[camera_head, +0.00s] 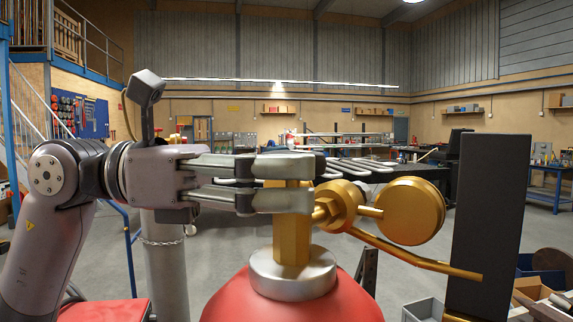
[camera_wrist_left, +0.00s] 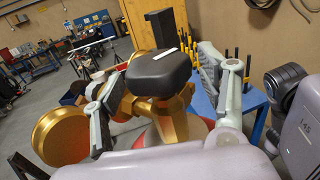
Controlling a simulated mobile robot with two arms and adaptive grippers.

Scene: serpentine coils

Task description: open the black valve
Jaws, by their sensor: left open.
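The black valve (camera_wrist_left: 166,66) is a rounded dark knob with a white mark, on top of a brass valve body in the wrist view. In the head view the brass body (camera_head: 291,240) rises from the red cylinder (camera_head: 290,306) through a silver collar. There my gripper's fingers hide most of the knob. My left gripper (camera_head: 313,183) reaches in from the left at the knob's height. In the wrist view its open fingers (camera_wrist_left: 175,72) stand on either side of the knob, with gaps visible. My right gripper is not in view.
A round brass gauge (camera_head: 411,211) and brass fittings project right of the valve, close to the fingers. A brass tube (camera_head: 430,262) slopes down to a dark upright slab (camera_head: 492,220). A grey post (camera_head: 165,260) stands at left. Open boxes (camera_head: 540,296) lie lower right.

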